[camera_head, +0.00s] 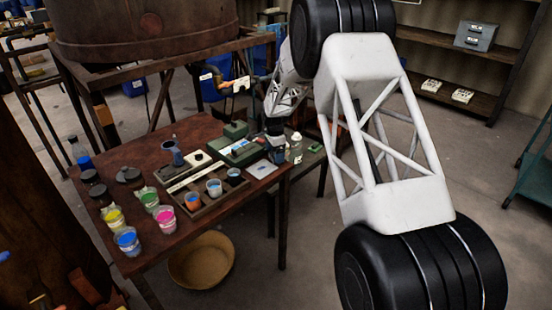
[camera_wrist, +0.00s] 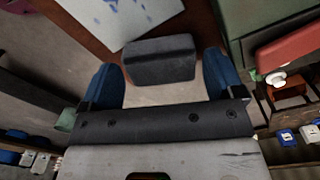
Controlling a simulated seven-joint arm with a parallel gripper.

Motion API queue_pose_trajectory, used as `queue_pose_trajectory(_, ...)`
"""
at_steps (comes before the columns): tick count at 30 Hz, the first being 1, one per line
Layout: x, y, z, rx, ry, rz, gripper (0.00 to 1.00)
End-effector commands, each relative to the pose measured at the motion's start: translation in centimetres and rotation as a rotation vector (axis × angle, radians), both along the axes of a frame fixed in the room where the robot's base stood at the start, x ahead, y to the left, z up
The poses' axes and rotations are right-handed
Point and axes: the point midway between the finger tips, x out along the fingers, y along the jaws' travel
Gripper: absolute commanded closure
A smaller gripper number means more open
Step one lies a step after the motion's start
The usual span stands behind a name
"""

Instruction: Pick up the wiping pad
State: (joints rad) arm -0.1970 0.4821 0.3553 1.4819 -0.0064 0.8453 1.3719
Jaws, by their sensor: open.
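A dark grey block, which looks like the wiping pad (camera_wrist: 160,58), shows in the wrist view between my fingertips, with a pale beige area below it. My gripper (camera_wrist: 160,75) is open, with one blue finger on each side of the block. The block is close to both fingers; I cannot tell whether either touches it. In the head view my gripper (camera_head: 277,153) is low at the table's right end, beside a pale sheet (camera_head: 262,168), and hides the pad. The sheet (camera_wrist: 122,18) has blue stains in the wrist view.
A brown table (camera_head: 135,235) holds several cups of coloured paint, dark lids and a tray (camera_head: 215,203) of cups. A green box (camera_head: 236,130) and a white bottle (camera_head: 296,147) stand close to my gripper. A basket (camera_head: 201,260) is on the floor.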

Motion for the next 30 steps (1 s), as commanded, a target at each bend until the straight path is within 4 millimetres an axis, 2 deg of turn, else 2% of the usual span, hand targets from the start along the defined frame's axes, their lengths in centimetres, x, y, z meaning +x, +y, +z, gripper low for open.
queue_pose_trajectory(6, -0.05, -0.01, -1.37, 0.000, 0.001, 0.000, 0.13)
queue_pose_trajectory(22, -0.05, -0.01, -1.40, 0.000, 0.000, 0.000, 0.13)
queue_pose_trajectory(30, -0.04, -0.01, -1.39, 0.000, 0.000, 0.000, 0.52)
